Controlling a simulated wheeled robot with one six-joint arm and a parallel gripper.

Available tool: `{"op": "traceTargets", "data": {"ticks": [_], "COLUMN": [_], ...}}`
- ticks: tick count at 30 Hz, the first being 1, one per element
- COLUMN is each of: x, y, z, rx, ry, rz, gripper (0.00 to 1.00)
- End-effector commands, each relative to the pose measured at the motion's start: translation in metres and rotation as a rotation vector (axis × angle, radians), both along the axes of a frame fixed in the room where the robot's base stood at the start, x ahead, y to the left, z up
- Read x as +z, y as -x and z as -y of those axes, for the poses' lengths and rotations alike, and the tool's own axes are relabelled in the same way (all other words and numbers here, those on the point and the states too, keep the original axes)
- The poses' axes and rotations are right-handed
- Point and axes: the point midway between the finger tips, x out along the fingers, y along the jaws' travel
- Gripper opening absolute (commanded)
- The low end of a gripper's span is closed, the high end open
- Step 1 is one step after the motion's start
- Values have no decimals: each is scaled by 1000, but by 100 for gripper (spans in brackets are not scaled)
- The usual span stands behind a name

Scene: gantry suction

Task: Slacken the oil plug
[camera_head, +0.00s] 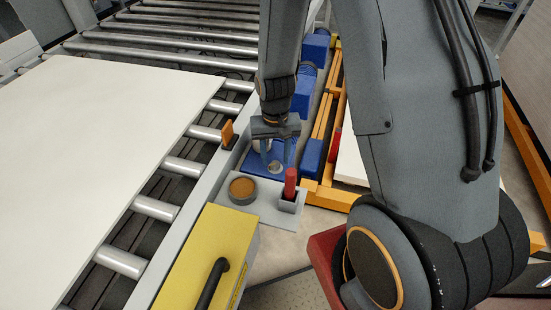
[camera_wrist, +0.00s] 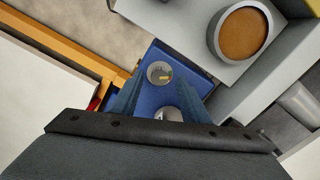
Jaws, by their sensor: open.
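A blue gearbox housing (camera_head: 256,160) sits beside the conveyor; its top also shows in the wrist view (camera_wrist: 192,66). On it is a round grey metal fitting with a small yellow mark (camera_wrist: 160,73). A second pale metal fitting (camera_wrist: 167,113) lies nearer my gripper body and is partly hidden by it. I cannot tell for sure which one is the oil plug. A silver round part (camera_head: 275,167) shows beneath the fingers in the head view. My gripper (camera_head: 275,153) is open, pointing down over the housing, with nothing held. Contact cannot be judged.
A grey shelf (camera_head: 262,206) beside the housing carries a round brown-filled dish (camera_head: 243,190) and a red-handled tool (camera_head: 290,183) in a holder. A yellow box (camera_head: 209,255) with a black handle stands in front. Rollers with a white panel (camera_head: 110,135) lie left; an orange frame (camera_head: 322,120) right.

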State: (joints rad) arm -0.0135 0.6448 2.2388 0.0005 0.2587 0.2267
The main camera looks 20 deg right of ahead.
Motion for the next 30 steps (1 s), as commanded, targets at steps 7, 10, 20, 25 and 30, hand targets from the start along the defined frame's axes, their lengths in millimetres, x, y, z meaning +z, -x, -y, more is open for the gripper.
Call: {"op": "traceTargets", "data": {"ticks": [7, 10, 20, 25, 30], "x": [-15, -17, -17, -16, -16], "y": [1, 0, 0, 0, 0], "z": [0, 0, 0, 0, 0], "rx": [0, 0, 0, 0, 15], "ry": [0, 0, 0, 0, 0], "rz": [-1, 1, 1, 1, 1], "gripper": [42, 42, 21, 1, 1]}}
